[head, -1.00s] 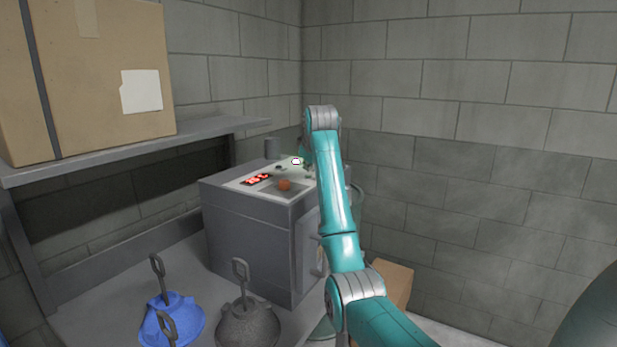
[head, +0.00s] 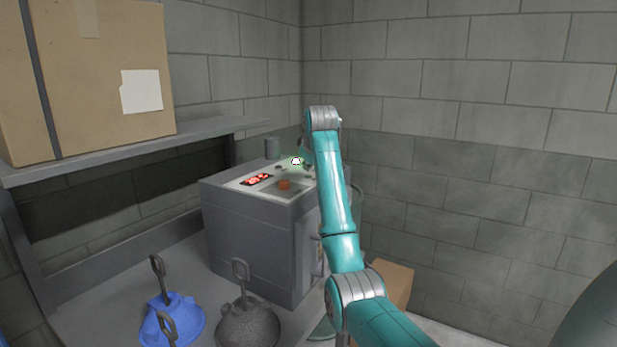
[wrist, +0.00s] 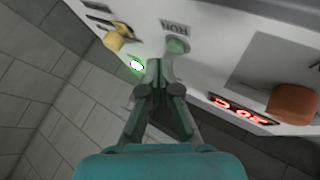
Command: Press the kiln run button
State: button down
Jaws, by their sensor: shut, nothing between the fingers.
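The kiln (head: 245,238) is a grey box standing on the bench, with a pale control panel on top. In the wrist view the round run button (wrist: 178,46) sits beside its RUN label (wrist: 175,27), at the upper middle. My gripper (wrist: 162,64) is shut and empty, its fingertips right at the lower edge of the button in the picture. I cannot tell whether they touch it. In the head view my arm mostly hides the gripper and the button.
A red lit display (wrist: 240,108) and an orange knob (wrist: 293,103) lie right of the fingers; a yellow switch (wrist: 116,37) lies upper left. A blue hood (head: 172,318) and a grey hood (head: 248,325) stand before the kiln. A cardboard box (head: 95,75) sits on the shelf.

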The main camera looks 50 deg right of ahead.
aim_at(308, 176)
jog(key=shift+f, duration=0.4)
jog(key=shift+f, duration=0.4)
dwell(0.9)
jog(key=shift+r, duration=0.85)
jog(key=shift+r, duration=2.5)
